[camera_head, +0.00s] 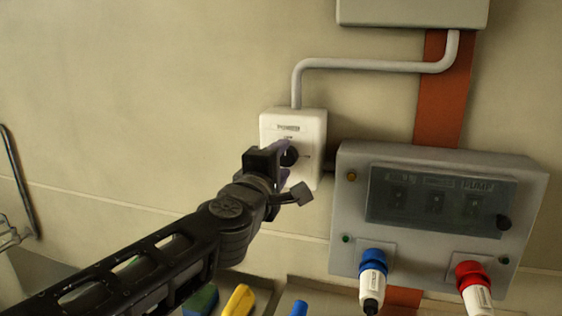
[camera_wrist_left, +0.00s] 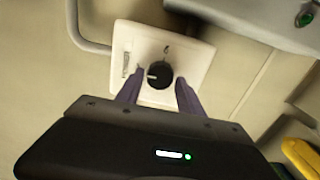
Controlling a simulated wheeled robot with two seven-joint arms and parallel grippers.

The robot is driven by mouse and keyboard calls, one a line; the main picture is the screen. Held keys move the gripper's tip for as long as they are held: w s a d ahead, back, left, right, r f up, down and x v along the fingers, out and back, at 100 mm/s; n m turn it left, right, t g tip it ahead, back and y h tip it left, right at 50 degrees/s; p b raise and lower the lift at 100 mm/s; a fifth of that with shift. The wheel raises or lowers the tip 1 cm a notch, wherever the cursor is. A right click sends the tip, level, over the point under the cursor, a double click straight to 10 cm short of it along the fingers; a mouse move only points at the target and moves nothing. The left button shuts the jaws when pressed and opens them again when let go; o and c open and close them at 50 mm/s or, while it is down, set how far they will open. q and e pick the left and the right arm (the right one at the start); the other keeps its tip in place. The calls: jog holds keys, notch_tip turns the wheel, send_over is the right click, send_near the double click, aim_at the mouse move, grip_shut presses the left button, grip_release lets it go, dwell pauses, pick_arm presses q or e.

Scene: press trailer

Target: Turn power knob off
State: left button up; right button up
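The power knob (camera_head: 289,156) is a round black dial on a white switch box (camera_head: 305,125) fixed to the wall. In the left wrist view the knob (camera_wrist_left: 159,75) shows a white pointer line toward the left of the picture, on the white box plate (camera_wrist_left: 188,55). My left gripper (camera_head: 286,160) is in front of the box, at the knob. In the left wrist view its two purple fingers (camera_wrist_left: 158,88) are spread apart, one on each side of the knob's lower part. Contact with the knob cannot be told. My right gripper is not in view.
A grey panel (camera_head: 350,215) with a dark window, a blue plug (camera_head: 373,270) and a red plug (camera_head: 473,280) is right of the box. A grey conduit (camera_head: 375,65) runs above. Yellow (camera_head: 240,300) and other coloured items lie below. The left wall is bare.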

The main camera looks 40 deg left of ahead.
pick_arm(q)
jog(key=shift+o, duration=1.1)
jog(key=p+v, duration=0.2)
jog(key=v, duration=0.5)
jog(key=shift+s+d+p, duration=0.15)
jog(key=shift+s+p, duration=0.2)
jog(key=shift+s, duration=0.05)
